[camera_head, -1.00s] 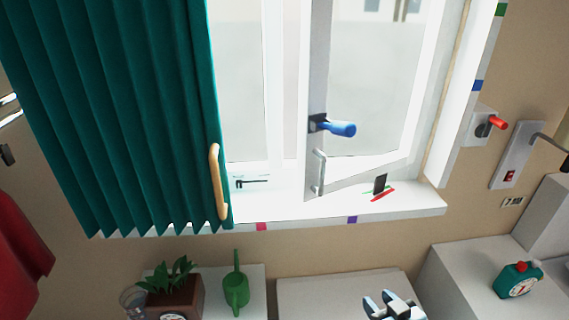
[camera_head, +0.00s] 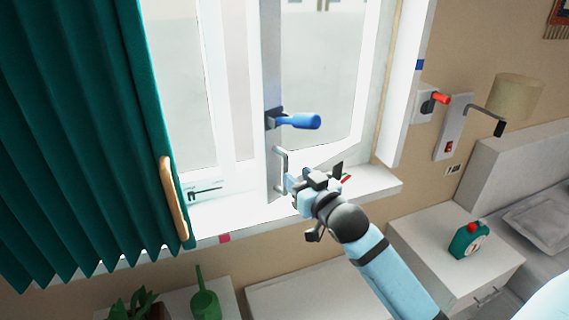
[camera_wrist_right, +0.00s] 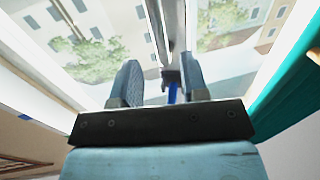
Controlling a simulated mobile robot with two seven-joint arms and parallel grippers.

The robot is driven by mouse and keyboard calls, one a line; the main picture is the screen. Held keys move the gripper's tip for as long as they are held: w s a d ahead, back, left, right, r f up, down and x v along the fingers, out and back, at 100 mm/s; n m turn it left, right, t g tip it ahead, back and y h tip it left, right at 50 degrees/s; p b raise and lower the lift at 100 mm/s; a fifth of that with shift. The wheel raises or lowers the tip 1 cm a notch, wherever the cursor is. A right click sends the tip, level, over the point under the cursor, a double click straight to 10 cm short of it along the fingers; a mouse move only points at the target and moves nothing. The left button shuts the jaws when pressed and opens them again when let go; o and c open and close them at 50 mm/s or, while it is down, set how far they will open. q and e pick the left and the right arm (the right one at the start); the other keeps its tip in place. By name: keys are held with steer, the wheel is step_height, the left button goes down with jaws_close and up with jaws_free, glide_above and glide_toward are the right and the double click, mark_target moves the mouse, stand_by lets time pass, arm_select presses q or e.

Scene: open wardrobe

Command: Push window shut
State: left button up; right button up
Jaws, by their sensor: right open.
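The window sash (camera_head: 272,60) stands ajar, its free edge swung into the room. A blue handle (camera_head: 300,121) sits on that edge, with a pale pull bar (camera_head: 279,165) below it. My right gripper (camera_head: 295,184) is at the sash's lower edge, close to the pull bar; whether it touches is unclear. In the right wrist view its fingers (camera_wrist_right: 161,75) are apart and the blue handle (camera_wrist_right: 173,93) shows in the gap beyond them. My left gripper is out of view.
A green curtain (camera_head: 90,130) with a wooden grip (camera_head: 174,198) hangs at left. A small dark item (camera_head: 338,170) stands on the sill (camera_head: 220,215). A green watering can (camera_head: 204,300) stands below.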

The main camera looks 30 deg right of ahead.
mark_target(288, 168)
steer(key=w, duration=0.6)
steer(key=shift+d+p, duration=0.15)
steer(key=shift+p, duration=0.2)
steer(key=shift+s, duration=0.1)
jaws_close()
